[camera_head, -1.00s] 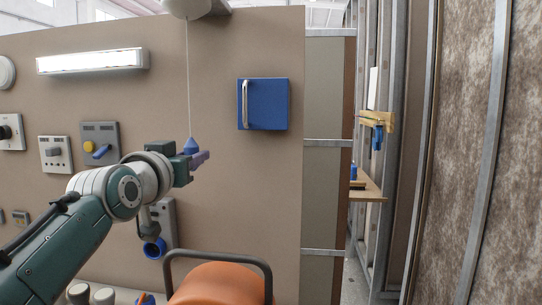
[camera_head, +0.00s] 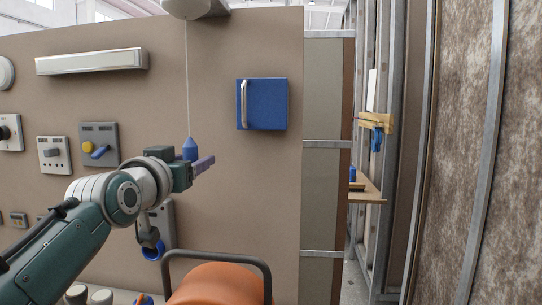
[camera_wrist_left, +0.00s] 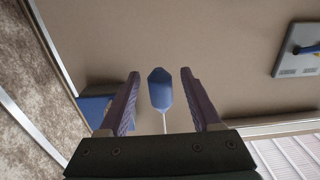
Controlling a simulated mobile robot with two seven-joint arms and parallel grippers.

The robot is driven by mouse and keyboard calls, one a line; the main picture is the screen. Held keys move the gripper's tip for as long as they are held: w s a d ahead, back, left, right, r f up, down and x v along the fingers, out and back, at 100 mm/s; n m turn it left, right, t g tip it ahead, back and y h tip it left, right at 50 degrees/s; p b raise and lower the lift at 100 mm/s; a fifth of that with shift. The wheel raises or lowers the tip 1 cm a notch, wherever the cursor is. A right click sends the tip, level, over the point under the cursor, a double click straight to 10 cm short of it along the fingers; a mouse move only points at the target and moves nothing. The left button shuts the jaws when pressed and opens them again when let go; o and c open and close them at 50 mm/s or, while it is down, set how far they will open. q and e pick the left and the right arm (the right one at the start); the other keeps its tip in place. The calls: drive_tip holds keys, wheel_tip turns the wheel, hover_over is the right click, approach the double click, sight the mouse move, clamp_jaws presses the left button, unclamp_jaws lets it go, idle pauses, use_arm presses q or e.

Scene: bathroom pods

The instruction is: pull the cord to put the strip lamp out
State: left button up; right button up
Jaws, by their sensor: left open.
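The strip lamp (camera_head: 92,62) is fixed high on the brown wall panel at the left; its cover looks grey and unlit. A thin pale cord (camera_head: 187,85) hangs from a white housing (camera_head: 194,8) at the top. At its lower end is a blue pointed pull (camera_head: 190,148). My left gripper (camera_head: 184,161) is open around the pull. In the left wrist view the pull (camera_wrist_left: 160,88) hangs between the two purple fingers, with a gap on each side. My right gripper is not in view.
A blue cabinet (camera_head: 264,104) with a silver handle is on the wall right of the cord. Switch plates (camera_head: 99,143) (camera_head: 54,155) are at the left. An orange seat (camera_head: 218,285) with a dark rail (camera_head: 217,253) stands below my gripper.

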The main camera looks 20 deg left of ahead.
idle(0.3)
use_arm(q)
drive_tip(key=p+v, duration=0.6)
drive_tip(key=v, duration=0.2)
idle(0.3)
